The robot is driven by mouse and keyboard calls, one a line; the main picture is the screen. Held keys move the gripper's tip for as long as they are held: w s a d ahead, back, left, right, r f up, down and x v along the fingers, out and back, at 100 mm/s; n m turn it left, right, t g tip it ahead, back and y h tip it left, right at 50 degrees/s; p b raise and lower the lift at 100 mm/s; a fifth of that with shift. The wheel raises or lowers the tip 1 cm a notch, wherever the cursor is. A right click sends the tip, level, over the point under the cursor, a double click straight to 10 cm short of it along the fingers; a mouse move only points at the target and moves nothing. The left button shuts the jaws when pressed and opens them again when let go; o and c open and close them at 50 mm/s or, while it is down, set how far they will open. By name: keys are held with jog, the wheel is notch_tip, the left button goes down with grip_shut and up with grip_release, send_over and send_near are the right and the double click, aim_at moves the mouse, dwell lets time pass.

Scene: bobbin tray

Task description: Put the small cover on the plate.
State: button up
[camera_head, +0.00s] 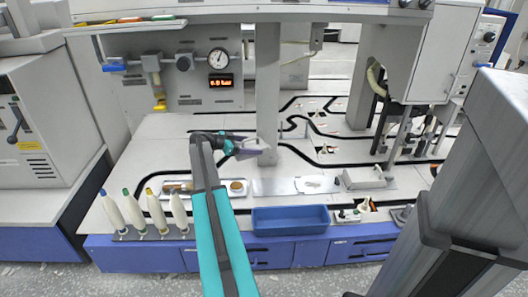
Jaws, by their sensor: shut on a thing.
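My gripper (258,147) is above the bench, a little left of the grey column, reached by my teal and dark arm from the front. It is shut on a small light thing at its tip; it is too small in view to tell surely whether this is the small cover. A flat metallic plate (268,187) lies on the bench below and slightly right of the gripper, clear of it. A paler flat piece (313,185) lies at the plate's right part. A light tray (245,193) with small brown round pieces is left of the plate, partly hidden by my arm.
An open blue bin (290,220) stands at the bench's front edge. Several bottles (135,212) stand in a row at the front left. A grey column (268,95) rises behind the gripper. Black tracks cross the bench behind. A grey block (365,179) sits right of the plate.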

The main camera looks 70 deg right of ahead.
jog(key=w+a+r+n+t+h, duration=0.2)
jog(key=w+a+r+n+t, duration=0.1)
jog(key=w+a, duration=0.7)
jog(key=w+a+r+n+t+h, duration=0.1)
jog(key=w+a+r+n+t, duration=0.15)
jog(key=w+a, duration=0.75)
jog(key=w+a+r+n+t, duration=0.2)
jog(key=w+a+n+t, duration=0.1)
jog(key=w+a, duration=0.55)
jog(key=w+a+r+n+t, duration=0.2)
jog(key=w+a+r+t, duration=0.1)
jog(key=w+a, duration=0.5)
jog(key=w+a+r+n+t+y, duration=0.1)
jog(key=w+a+r+n+t, duration=0.15)
jog(key=a, duration=0.55)
jog(key=w+a+r+n+t+y, duration=0.1)
jog(key=a+n+t, duration=0.15)
jog(key=a, duration=0.55)
jog(key=w+a+r+n+t+y, duration=0.1)
jog(key=w+a+n+t, duration=0.15)
jog(key=a, duration=0.55)
jog(key=a+r+n+t+y, duration=0.2)
jog(key=a+r+n+y, duration=0.2)
jog(key=a, duration=0.5)
jog(key=a+r+n+t+y, duration=0.2)
jog(key=a+r+n+y, duration=0.2)
jog(key=a, duration=0.4)
jog(key=shift+s+a+r+n+y, duration=0.4)
jog(key=shift+r+y, duration=0.15)
jog(key=shift+y, duration=0.35)
